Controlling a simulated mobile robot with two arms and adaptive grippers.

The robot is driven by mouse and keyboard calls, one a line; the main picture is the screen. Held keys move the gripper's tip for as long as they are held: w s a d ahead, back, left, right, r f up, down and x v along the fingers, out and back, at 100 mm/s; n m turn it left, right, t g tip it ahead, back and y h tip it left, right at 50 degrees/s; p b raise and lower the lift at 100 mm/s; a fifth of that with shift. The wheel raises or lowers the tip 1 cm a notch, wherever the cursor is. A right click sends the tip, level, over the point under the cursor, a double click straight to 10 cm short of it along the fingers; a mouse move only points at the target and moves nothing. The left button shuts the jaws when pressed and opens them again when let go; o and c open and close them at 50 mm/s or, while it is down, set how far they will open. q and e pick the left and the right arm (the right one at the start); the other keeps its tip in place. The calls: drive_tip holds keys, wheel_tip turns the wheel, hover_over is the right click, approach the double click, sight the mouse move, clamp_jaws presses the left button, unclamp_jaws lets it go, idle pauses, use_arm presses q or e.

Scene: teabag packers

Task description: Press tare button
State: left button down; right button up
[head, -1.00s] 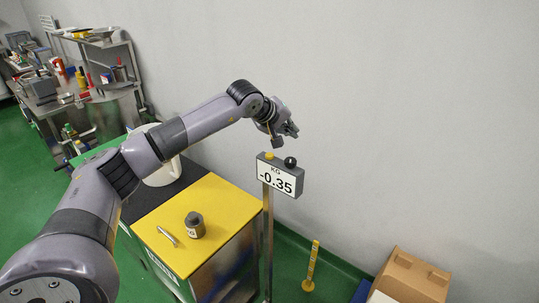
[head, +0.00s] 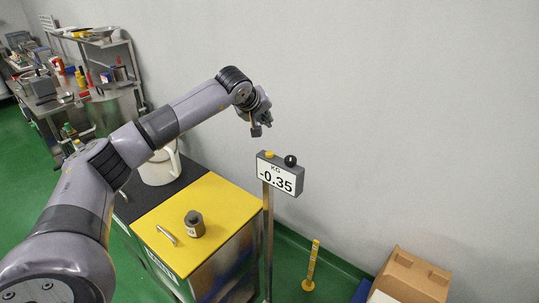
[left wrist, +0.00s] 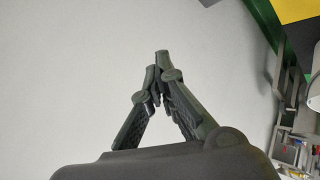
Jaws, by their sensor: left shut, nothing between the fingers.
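The scale display (head: 280,178) stands on a metal post and reads "-0.35" KG. On its top edge are a yellow button (head: 270,154) and a round black knob (head: 290,161). Neither is labelled readably, so I cannot tell from markings which is tare. My left gripper (head: 262,124) is shut and empty, above and slightly left of the yellow button, apart from the display. In the left wrist view its fingers (left wrist: 160,62) meet at the tips against the grey wall. The display does not show there. My right gripper is out of view.
A yellow-topped cabinet (head: 224,200) carries a dark weight (head: 194,225) and a small metal handle (head: 166,236). A white pitcher (head: 158,170) stands behind it. A yellow floor post (head: 312,263) and cardboard box (head: 412,278) are at lower right. A cluttered bench (head: 45,105) is far left.

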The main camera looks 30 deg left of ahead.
sight(267, 153)
use_arm(q)
wheel_tip(267, 153, down, 8)
drive_tip(key=b, duration=0.5)
drive_tip(key=shift+r, duration=0.1)
idle(0.5)
idle(0.6)
drive_tip(key=shift+f+b, duration=0.3)
drive_tip(key=shift+f, duration=0.1)
drive_tip(key=shift+f+b, duration=0.45)
drive_tip(key=shift+f, duration=0.1)
idle(0.6)
drive_tip(key=shift+r+p, duration=0.65)
drive_tip(key=shift+r, duration=0.35)
